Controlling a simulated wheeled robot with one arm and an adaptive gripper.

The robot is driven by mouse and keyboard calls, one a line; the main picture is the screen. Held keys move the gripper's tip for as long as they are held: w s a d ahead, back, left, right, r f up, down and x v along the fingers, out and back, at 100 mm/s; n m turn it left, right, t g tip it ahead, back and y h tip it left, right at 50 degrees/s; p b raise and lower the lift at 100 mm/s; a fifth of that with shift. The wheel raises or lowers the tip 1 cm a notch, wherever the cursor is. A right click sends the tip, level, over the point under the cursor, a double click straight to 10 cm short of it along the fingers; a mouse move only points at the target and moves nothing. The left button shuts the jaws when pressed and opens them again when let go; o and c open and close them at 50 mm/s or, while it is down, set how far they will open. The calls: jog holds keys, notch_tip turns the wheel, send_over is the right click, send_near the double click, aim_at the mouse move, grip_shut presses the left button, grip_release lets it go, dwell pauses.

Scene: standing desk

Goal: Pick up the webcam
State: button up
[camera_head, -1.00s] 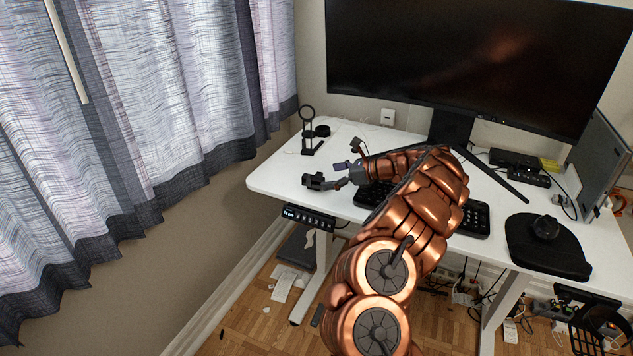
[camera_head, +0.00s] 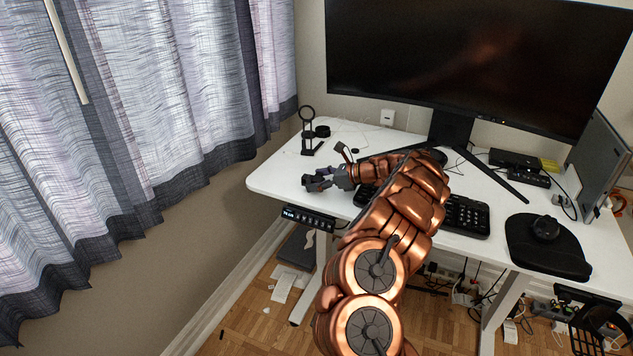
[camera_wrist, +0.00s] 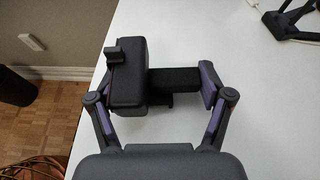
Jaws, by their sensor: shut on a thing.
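The webcam (camera_wrist: 127,73) is a black, boxy body with a smaller block sticking out to its right. It lies between the two fingers of my gripper (camera_wrist: 158,90) in the wrist view. The left finger meets the body's side and the right finger meets the end of the block. In the head view, my gripper (camera_head: 328,177) is low over the left front part of the desk, around the webcam (camera_head: 316,183). The fingers partly hide the webcam there. I cannot tell any gap between the webcam and the desktop.
The white desk (camera_head: 275,178) has its front edge close to the gripper. A black stand (camera_head: 308,135) with a ring is behind it. A keyboard (camera_head: 467,215) lies right, partly under my arm. A large monitor (camera_head: 470,60) stands at the back. Curtains (camera_head: 150,100) hang left.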

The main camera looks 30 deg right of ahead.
jog(key=c, duration=0.5)
jog(key=shift+o, duration=0.2)
jog(key=shift+r, duration=0.1)
